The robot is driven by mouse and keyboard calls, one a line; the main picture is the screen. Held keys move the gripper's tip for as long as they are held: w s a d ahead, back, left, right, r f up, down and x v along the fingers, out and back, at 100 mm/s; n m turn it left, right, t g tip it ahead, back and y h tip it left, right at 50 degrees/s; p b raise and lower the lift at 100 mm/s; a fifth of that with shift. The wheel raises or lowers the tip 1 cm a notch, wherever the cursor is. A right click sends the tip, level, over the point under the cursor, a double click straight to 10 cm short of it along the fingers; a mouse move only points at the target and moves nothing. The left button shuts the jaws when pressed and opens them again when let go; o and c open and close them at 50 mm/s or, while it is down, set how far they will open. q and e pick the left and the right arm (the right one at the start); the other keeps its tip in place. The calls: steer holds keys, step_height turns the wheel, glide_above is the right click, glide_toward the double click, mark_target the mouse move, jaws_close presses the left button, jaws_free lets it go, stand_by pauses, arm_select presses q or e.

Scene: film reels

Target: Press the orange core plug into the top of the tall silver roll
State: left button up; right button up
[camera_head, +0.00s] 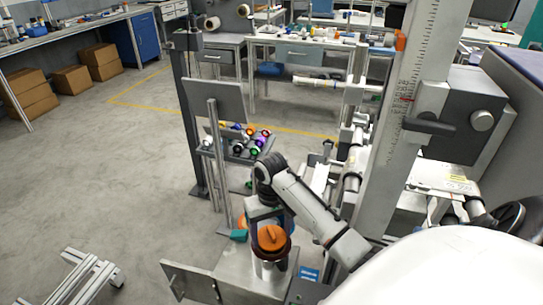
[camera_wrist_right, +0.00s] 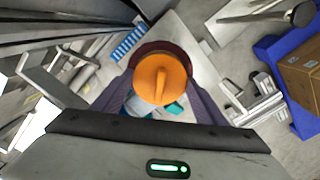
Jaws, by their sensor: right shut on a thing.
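The orange core plug (camera_head: 271,237) is a round disc with a raised grip bar, and it shows large in the right wrist view (camera_wrist_right: 160,80). My right gripper (camera_wrist_right: 163,72) is shut on the plug, with a dark finger on each side. In the head view the right gripper (camera_head: 270,228) reaches down to the plug from behind. A dark red-brown rim shows around the plug. The tall silver roll (camera_head: 268,270) stands below the plug, mostly hidden by it. I cannot tell whether the plug is seated in the roll or just over it. My left gripper is not in view.
A small teal block (camera_head: 239,235) is close by on the left. A rack with several coloured rolls (camera_head: 240,143) stands farther back. A tall scaled column (camera_head: 400,120) rises at right.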

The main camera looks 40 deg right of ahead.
steer(key=shift+f, duration=0.8)
steer(key=o, duration=0.8)
